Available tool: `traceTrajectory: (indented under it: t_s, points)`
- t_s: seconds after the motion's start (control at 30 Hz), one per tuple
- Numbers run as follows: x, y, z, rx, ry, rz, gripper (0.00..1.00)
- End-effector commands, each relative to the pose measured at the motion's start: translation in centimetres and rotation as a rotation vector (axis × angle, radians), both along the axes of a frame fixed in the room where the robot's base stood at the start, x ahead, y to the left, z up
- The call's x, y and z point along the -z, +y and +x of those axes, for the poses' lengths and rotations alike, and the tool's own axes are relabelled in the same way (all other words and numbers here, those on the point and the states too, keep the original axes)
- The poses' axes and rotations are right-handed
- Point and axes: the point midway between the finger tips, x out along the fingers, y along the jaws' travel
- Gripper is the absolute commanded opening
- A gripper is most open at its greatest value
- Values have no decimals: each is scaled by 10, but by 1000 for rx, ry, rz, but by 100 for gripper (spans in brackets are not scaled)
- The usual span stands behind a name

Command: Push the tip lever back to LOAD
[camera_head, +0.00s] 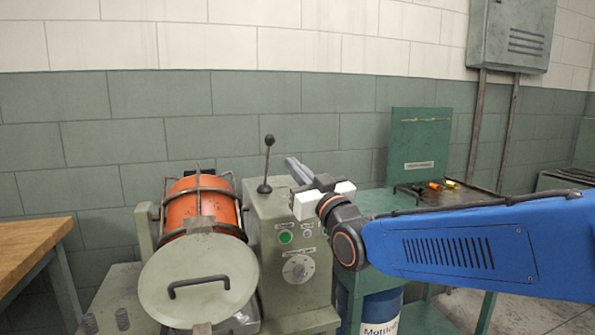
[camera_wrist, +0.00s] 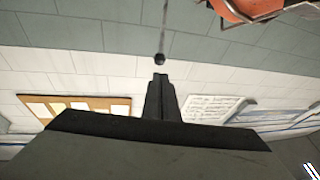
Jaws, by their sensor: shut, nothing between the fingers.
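The tip lever (camera_head: 265,172) is a thin dark rod with a black ball knob. It rises from the top of the grey-green control housing (camera_head: 255,215), nearly upright with a slight lean to the right. My gripper (camera_head: 291,162) is shut and empty, just right of the lever and apart from it in the head view. In the wrist view, the closed fingers (camera_wrist: 160,80) point at the lever's knob (camera_wrist: 159,59), with a small gap seen between them. I see no readable LOAD mark.
An orange drum (camera_head: 190,188) in a metal cage stands left of the housing, with a round handled lid (camera_head: 190,285) in front. The housing front has a green button (camera_head: 285,237) and a dial (camera_head: 298,268). A green bench (camera_head: 378,200) is behind my arm; a wooden table (camera_head: 30,245) is left.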

Motion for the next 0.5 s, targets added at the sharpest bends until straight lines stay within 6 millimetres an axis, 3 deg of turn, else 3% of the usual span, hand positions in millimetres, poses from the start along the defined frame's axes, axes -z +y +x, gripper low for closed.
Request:
traceTrajectory:
  t_s: [0.5]
  points:
    - [-26,38,72,0,1,0,0]
